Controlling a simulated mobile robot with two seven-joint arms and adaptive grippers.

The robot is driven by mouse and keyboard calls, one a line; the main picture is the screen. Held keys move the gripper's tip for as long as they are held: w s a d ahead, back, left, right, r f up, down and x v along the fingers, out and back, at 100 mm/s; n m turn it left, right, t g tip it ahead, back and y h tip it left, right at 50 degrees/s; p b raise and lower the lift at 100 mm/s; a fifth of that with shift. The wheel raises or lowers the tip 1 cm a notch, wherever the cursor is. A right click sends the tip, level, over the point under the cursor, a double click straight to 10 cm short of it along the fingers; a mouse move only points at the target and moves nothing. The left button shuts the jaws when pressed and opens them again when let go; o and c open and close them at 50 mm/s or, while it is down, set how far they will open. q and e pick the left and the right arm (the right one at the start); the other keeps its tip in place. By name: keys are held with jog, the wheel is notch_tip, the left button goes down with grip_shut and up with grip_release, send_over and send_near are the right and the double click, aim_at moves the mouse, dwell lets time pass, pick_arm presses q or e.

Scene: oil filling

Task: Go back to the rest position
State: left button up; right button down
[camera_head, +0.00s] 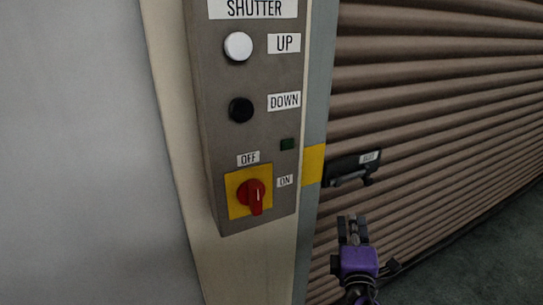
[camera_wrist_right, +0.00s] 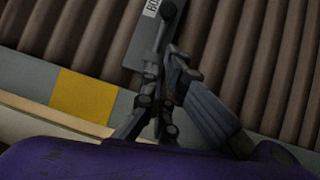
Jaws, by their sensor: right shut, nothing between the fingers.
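My right gripper (camera_head: 352,229), with a purple body, is low in the head view in front of the brown shutter, below and apart from the dark bolt plate (camera_head: 343,166). Its fingers are shut and empty. In the right wrist view the dark fingers (camera_wrist_right: 165,90) rise from the purple body, and the labelled bolt plate (camera_wrist_right: 140,48) shows beyond them. Whether the fingers touch the bolt is hard to tell in that view; in the head view a gap shows. My left gripper is in neither view.
A grey shutter control box (camera_head: 220,135) on the post has a white UP button (camera_head: 238,46), a black DOWN button (camera_head: 240,109) and a red rotary switch (camera_head: 252,195). The ribbed shutter (camera_head: 440,110) fills the right side. Dark floor (camera_head: 490,265) is clear at lower right.

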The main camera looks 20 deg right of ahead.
jog(key=s+a+f+m+g+y+p, duration=0.3)
jog(key=s+a+f+m+y, duration=0.4)
jog(key=a+f, duration=0.4)
pick_arm(q)
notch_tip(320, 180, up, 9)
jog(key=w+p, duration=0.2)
jog(key=p, duration=0.4)
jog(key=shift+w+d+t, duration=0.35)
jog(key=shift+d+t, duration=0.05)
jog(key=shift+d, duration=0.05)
pick_arm(e)
jog(key=s+a+f+m+g+y, duration=0.1)
jog(key=s+a+f+m, duration=0.1)
jog(key=s, duration=0.7)
jog(key=s+a+f+m+g+y, duration=0.1)
jog(key=s+a+f, duration=0.3)
jog(key=s, duration=0.5)
jog(key=s+a+f+m+g, duration=0.3)
jog(key=s, duration=0.6)
jog(key=shift+a+y, duration=0.4)
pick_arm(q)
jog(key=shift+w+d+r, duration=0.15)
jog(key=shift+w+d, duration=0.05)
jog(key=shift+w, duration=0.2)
pick_arm(e)
jog(key=shift+w, duration=0.1)
